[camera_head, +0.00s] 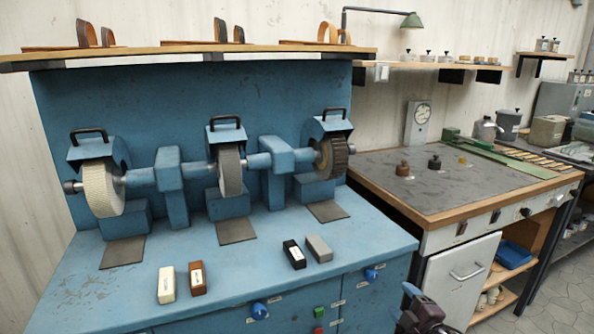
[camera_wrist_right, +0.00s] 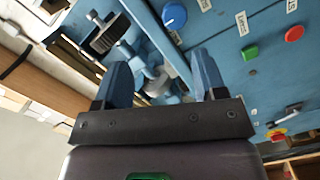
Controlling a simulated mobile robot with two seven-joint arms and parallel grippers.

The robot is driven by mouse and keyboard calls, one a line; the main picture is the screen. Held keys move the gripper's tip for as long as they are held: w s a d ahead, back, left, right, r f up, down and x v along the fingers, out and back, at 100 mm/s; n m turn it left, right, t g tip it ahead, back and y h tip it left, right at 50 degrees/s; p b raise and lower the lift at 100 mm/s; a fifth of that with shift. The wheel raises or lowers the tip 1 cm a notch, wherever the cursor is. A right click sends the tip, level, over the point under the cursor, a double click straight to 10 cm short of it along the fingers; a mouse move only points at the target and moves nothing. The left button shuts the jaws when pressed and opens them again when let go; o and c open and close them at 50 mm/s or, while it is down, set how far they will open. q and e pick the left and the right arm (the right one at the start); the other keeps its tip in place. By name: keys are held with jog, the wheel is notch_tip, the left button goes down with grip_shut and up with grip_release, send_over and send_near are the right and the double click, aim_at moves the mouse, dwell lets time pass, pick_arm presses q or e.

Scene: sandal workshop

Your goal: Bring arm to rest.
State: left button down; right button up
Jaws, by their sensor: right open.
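My right gripper (camera_head: 428,312) shows at the lower edge of the head view, in front of the blue bench's right end and mostly cut off by the frame. In the right wrist view my right gripper (camera_wrist_right: 160,78) has its two blue-grey fingers spread apart, with nothing held between them. The blue bench front lies beyond the fingers there. My left gripper and left arm are not in view.
The blue bench (camera_head: 330,258) carries buffing wheels, including a pale one (camera_head: 104,188). Bars lie near its front: cream (camera_head: 167,284), brown (camera_head: 198,279), black (camera_head: 294,254), grey (camera_head: 319,248). A wooden-edged worktable (camera_head: 450,203) stands right. Floor (camera_head: 555,285) is clear at lower right.

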pick_arm(q)
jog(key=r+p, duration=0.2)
jog(key=p, duration=0.1)
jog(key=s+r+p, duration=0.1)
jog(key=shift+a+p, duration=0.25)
jog(key=shift+p, duration=0.05)
pick_arm(e)
jog(key=s+f+m+g+h, duration=0.2)
jog(key=s+m, duration=0.5)
jog(key=s, duration=1.2)
jog(key=s+f+m+g+h, duration=0.2)
jog(key=s+f+m, duration=0.4)
jog(key=s, duration=1.3)
jog(key=shift+m+g+h, duration=0.3)
jog(key=shift+m+g, duration=0.6)
jog(key=shift+m, duration=0.1)
